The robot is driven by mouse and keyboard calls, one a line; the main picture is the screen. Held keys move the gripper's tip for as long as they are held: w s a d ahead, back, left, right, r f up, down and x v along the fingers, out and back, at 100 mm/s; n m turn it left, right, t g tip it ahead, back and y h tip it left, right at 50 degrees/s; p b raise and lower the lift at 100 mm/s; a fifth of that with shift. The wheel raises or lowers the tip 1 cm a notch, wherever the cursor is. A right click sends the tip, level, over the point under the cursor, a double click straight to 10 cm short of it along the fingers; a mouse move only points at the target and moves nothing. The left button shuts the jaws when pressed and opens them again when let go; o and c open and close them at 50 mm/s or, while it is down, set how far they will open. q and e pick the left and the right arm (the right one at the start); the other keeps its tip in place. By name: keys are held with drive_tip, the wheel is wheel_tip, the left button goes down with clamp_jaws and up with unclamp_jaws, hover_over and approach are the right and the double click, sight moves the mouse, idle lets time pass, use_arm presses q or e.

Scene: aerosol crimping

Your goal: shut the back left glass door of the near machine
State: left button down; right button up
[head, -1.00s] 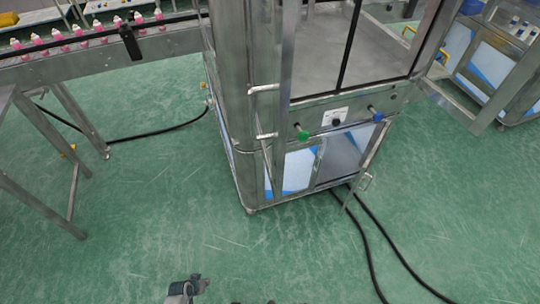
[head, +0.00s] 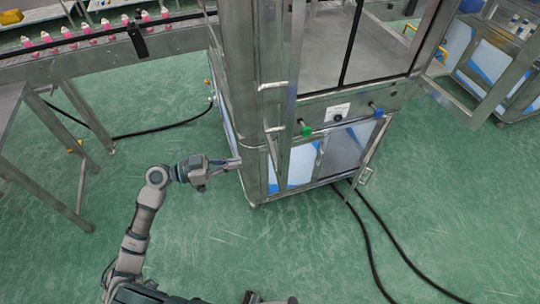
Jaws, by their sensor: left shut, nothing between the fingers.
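The near machine (head: 345,105) is a steel cabinet in the middle of the head view, with a windowed upper part and a lower cupboard. At its left front corner a steel-framed door (head: 291,60) shows nearly edge-on. I cannot make out the back left glass door; the machine's left side is mostly hidden behind its steel uprights. My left gripper (head: 236,163) is shut and empty, just left of the machine's lower left corner and seemingly close to it. A dark and grey part at the bottom edge may be my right gripper (head: 266,298); its fingers are unclear.
Another framed door (head: 468,115) stands swung out at the machine's right. A conveyor (head: 100,55) with pink-and-white bottles runs to the machine's left. A steel table (head: 25,105) stands at left. Black cables (head: 368,240) lie on the green floor, which is clear in front.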

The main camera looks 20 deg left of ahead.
sight(279, 156)
use_arm(q)
drive_tip(key=p+x, duration=0.3)
drive_tip(key=x, duration=0.6)
drive_tip(key=shift+w+d+r, duration=0.15)
drive_tip(key=shift+d+r, duration=0.05)
drive_tip(key=shift+d, duration=0.2)
drive_tip(key=shift+w+d+f, duration=0.15)
drive_tip(key=shift+w+d, duration=0.05)
drive_tip(key=shift+d, duration=0.1)
